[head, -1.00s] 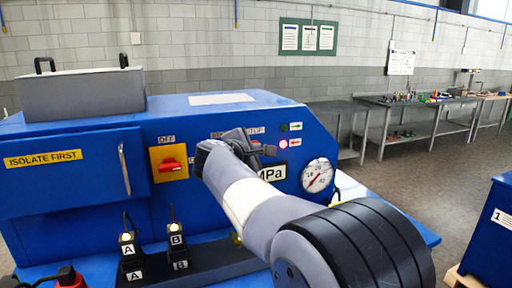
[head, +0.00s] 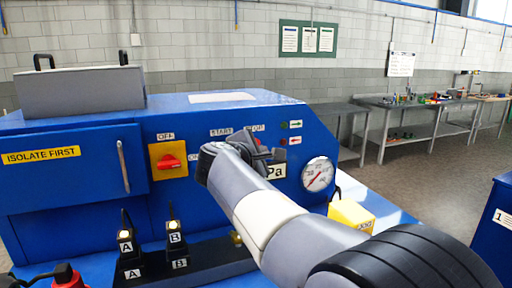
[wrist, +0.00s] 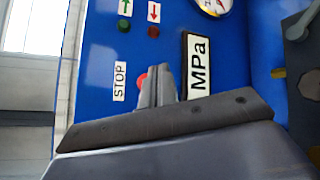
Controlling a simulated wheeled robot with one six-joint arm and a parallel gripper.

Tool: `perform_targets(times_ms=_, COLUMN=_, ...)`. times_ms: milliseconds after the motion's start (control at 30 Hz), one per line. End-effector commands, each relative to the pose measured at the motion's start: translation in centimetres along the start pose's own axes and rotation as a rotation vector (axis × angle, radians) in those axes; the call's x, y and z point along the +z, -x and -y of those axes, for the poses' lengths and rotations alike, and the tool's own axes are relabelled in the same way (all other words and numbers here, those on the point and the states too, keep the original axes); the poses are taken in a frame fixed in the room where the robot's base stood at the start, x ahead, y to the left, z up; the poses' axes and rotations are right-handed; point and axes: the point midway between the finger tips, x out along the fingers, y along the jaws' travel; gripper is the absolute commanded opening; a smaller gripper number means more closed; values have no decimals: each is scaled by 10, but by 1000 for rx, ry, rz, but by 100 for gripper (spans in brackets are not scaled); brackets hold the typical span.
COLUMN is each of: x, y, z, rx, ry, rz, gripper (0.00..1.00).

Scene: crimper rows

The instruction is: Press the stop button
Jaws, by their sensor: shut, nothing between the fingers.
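The stop button is a small red button (wrist: 142,80) beside the STOP label (wrist: 119,82) in the wrist view, partly hidden behind my fingers. My gripper (wrist: 159,72) is shut and empty, with its fingertips right over or beside the button. I cannot tell whether they touch it. In the head view my gripper (head: 268,154) is at the blue machine's front panel (head: 205,130), just below the STOP label (head: 256,128), and the button is hidden there. The START label (head: 221,132) shows to the left. The red lamp (wrist: 153,32) and green lamp (wrist: 124,25) both look dark.
A red switch on a yellow plate (head: 168,160) is left of my gripper. A pressure gauge (head: 318,174) and an MPa label (wrist: 198,66) are to the right. Levers A (head: 126,247) and B (head: 175,238) stand below. A yellow block (head: 350,213) is behind my arm.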

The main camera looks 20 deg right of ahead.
Motion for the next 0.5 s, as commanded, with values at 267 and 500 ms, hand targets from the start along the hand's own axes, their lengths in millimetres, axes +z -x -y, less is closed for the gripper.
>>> perform_targets(times_ms=267, x=11, y=16, z=12, rx=-1, ry=-1, rz=0, gripper=0)
perform_targets(times_ms=500, x=12, y=17, z=13, rx=-2, ry=0, rz=0, gripper=0)
